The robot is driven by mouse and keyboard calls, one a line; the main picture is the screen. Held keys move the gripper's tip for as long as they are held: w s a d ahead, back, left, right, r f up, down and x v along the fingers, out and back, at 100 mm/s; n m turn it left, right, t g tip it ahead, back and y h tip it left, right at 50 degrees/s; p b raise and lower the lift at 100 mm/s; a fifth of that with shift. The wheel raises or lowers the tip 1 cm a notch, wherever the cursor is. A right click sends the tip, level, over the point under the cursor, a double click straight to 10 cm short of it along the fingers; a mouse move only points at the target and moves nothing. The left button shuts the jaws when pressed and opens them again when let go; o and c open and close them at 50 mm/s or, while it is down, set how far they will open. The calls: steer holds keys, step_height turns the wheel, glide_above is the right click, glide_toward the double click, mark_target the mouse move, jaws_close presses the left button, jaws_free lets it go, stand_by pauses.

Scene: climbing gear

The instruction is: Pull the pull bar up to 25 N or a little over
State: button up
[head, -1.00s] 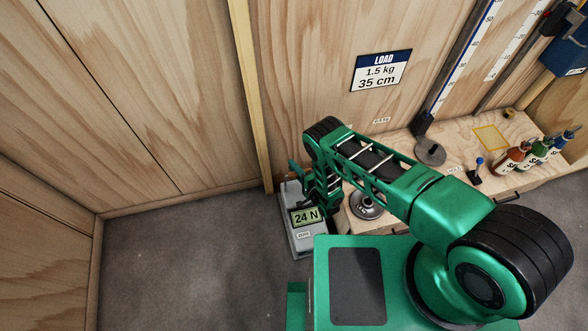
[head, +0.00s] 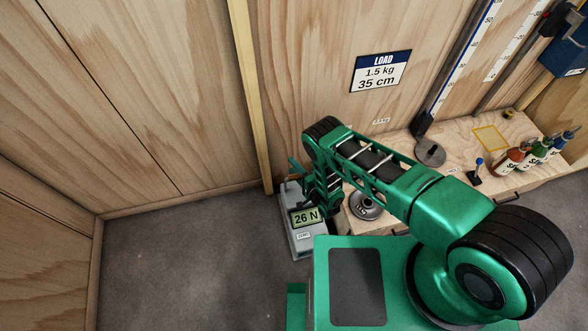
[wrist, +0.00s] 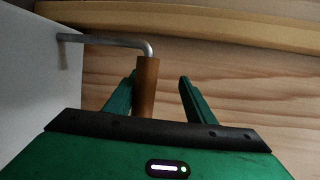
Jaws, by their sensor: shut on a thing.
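The pull bar shows in the wrist view as a bent metal rod with a brown grip (wrist: 147,85), joined at the left to a pale grey housing (wrist: 25,75). My gripper (wrist: 158,77) is shut on the brown grip, which lies close against the left finger. In the head view a grey force gauge (head: 291,196) stands on the floor by the wall, and its green display (head: 305,217) reads 26 N. My arm and gripper hide the pull bar in that view.
A wooden bench (head: 460,150) along the wall at the right holds a disc weight (head: 366,206), another round plate (head: 430,152) and several bottles (head: 508,160). A LOAD sign (head: 381,72) hangs on the wall. Floor at the left is clear.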

steer(key=v, duration=1)
steer(key=shift+s+d, duration=0.2)
steer(key=shift+s, duration=0.05)
